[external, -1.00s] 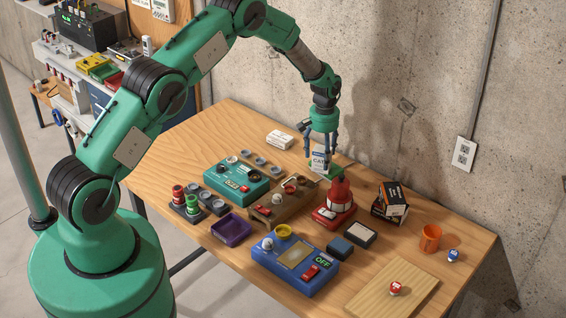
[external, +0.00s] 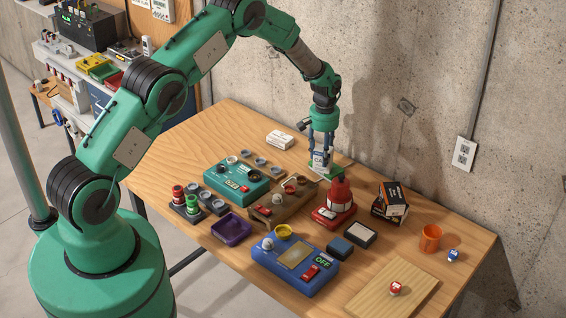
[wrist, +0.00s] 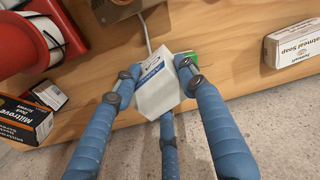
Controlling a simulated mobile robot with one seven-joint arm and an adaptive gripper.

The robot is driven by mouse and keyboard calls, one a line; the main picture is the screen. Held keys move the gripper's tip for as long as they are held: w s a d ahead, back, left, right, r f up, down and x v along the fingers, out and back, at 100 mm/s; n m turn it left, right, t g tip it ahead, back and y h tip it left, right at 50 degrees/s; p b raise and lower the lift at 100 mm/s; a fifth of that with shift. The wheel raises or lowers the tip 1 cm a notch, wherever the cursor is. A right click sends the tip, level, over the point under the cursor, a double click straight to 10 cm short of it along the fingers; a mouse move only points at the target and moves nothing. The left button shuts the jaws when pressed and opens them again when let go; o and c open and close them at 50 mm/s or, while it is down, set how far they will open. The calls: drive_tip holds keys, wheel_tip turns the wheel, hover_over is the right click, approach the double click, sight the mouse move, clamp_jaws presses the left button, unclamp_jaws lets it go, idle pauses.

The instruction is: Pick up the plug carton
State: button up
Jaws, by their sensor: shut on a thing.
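The plug carton (external: 319,161) is a small white box with blue printing, near the back edge of the wooden table. In the wrist view the carton (wrist: 157,92) sits between the blue fingers, its printed face partly showing. My gripper (external: 322,149) points down and is shut on the carton, with fingers on both sides of it. In the wrist view my gripper (wrist: 156,70) hides part of the carton. The carton looks to be still down at the table; any gap beneath it cannot be seen.
A green item (wrist: 191,58) lies right beside the carton. A red device (external: 337,203), a brown block with knobs (external: 263,213) and dark screw boxes (external: 383,212) are near. A white soap box (external: 280,139) lies to the left. The concrete wall (external: 385,110) rises close behind.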

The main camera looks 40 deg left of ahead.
sight(322, 149)
drive_tip(key=shift+r+b, duration=0.4)
drive_tip(key=shift+r, duration=0.9)
drive_tip(key=shift+s+r, duration=0.2)
drive_tip(key=shift+r, duration=0.15)
drive_tip(key=s, duration=0.5)
drive_tip(key=s+r+b, duration=0.1)
drive_tip(key=s, duration=0.4)
drive_tip(key=s+b, duration=0.1)
drive_tip(key=s, duration=0.4)
drive_tip(key=shift+s+r, duration=0.2)
drive_tip(key=shift+s, duration=0.1)
drive_tip(key=shift+w+b, duration=0.15)
drive_tip(key=shift+b, duration=0.25)
drive_tip(key=shift+w+a+r+m+b, duration=0.1)
drive_tip(key=shift+w+m+b, duration=0.6)
drive_tip(key=shift+m, duration=0.4)
drive_tip(key=shift+w+a+r+m+b, duration=0.1)
drive_tip(key=shift+w+m+b, duration=0.6)
drive_tip(key=shift+m, duration=0.4)
drive_tip(key=shift+w, duration=0.1)
drive_tip(key=w+f+p, duration=0.1)
drive_tip(key=w+p, duration=0.1)
drive_tip(key=w, duration=1.3)
drive_tip(key=shift+w+f, duration=0.3)
drive_tip(key=shift+w, duration=0.1)
